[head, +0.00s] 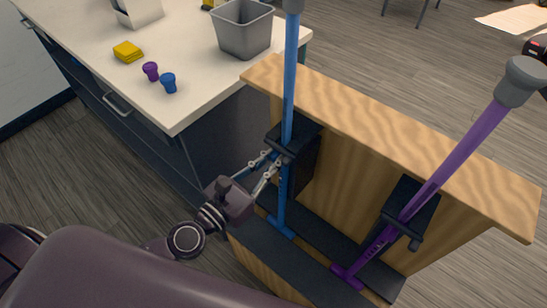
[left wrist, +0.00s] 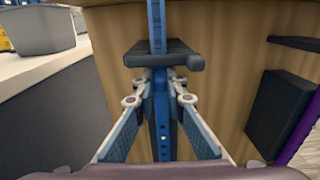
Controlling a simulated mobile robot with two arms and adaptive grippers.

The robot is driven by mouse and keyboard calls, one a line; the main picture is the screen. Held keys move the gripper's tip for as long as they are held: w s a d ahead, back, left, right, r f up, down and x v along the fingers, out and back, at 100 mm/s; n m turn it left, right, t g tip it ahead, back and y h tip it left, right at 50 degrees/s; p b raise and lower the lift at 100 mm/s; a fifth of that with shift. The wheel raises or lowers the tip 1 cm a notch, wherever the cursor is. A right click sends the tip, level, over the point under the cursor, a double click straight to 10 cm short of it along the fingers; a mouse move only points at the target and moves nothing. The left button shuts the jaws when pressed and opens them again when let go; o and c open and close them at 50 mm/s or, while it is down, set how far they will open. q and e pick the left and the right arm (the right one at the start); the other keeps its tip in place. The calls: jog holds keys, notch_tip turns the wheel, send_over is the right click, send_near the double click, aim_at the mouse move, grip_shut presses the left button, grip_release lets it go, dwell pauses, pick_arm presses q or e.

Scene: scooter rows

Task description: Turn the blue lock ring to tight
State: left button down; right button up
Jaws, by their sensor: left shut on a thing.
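The blue pole (head: 291,60) stands upright through a black bracket (head: 293,137) on the wooden panel; its upper part also shows in the left wrist view (left wrist: 157,25). My left gripper (head: 279,159) reaches it from the left, just below the bracket. In the left wrist view its fingers (left wrist: 161,80) close from both sides at the blue lock ring (left wrist: 161,84). The ring is mostly hidden between the fingertips, and I cannot read any tight mark. Below it runs a blue post with holes (left wrist: 162,128). My right gripper is not in view.
A tilted purple pole (head: 460,150) stands in another bracket to the right. The pale counter (head: 190,110) at left holds a grey bin (head: 243,30), a yellow block (head: 127,51), a purple knob (head: 151,70) and a blue knob (head: 168,82). The wooden panel (head: 400,135) runs behind the poles.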

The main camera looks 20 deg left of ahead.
pick_arm(q)
jog(key=c, duration=2)
grip_release()
jog(key=shift+o, duration=0.2)
jog(key=shift+s, duration=0.1)
jog(key=shift+s+a, duration=0.2)
jog(key=shift+s, duration=0.05)
jog(key=v, duration=1.1)
jog(key=shift+s, duration=0.1)
